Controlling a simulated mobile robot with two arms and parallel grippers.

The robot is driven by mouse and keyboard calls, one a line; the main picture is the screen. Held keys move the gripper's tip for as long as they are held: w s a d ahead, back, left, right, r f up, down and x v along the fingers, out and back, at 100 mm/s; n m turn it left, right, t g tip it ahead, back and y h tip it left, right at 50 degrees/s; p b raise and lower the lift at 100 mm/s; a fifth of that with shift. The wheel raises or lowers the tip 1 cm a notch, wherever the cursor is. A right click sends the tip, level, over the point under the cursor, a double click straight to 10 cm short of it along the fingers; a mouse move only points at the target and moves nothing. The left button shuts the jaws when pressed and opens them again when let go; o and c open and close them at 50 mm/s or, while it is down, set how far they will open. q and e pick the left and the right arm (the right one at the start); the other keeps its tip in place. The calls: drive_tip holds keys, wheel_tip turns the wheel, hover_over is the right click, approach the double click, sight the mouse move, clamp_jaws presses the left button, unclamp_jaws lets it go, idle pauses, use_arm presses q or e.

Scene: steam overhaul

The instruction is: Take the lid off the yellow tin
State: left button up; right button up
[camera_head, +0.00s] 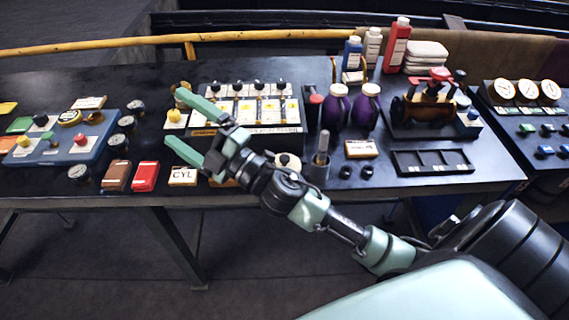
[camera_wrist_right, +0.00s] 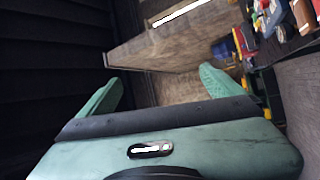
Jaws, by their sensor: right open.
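A round yellow-rimmed piece with a pale label (camera_head: 70,117), which looks like the lidded yellow tin, is at the left, at the far edge of the blue panel. I cannot tell whether its lid is separate. My right gripper (camera_head: 177,118) is open, with its green fingers spread and pointing left, to the right of the tin and apart from it. In the right wrist view the open fingers (camera_wrist_right: 158,88) have nothing between them, and the tin cannot be made out. My left gripper is not in view.
A blue panel (camera_head: 100,133) with gauges is at the left. Brown and red boxes (camera_head: 145,176) and a CYL box (camera_head: 183,176) line the front edge. A switch panel (camera_head: 285,128) lies behind my right gripper; purple jars (camera_head: 365,105) stand right. Bare tabletop (camera_head: 130,75) lies at the back left.

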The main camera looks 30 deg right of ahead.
drive_tip(key=s+a+r+n+g+y, duration=0.1)
drive_tip(key=a+r+n+g+y, duration=0.1)
drive_tip(key=a+n+g+y, duration=0.45)
drive_tip(key=n+g+h, duration=1.3)
drive_tip(key=n+h, duration=0.3)
hover_over(287, 158)
wheel_tip(287, 158, down, 15)
drive_tip(key=shift+w+a+f, duration=0.1)
drive_tip(key=shift+d+f, duration=0.15)
drive_tip(key=shift+d, duration=0.15)
drive_tip(key=f+p, duration=0.1)
drive_tip(key=f, duration=0.2)
drive_tip(key=f+p, duration=0.2)
drive_tip(key=f, duration=0.1)
drive_tip(key=shift+s+a+f, duration=0.2)
drive_tip(key=shift+f, duration=0.4)
drive_tip(key=c, duration=1.1)
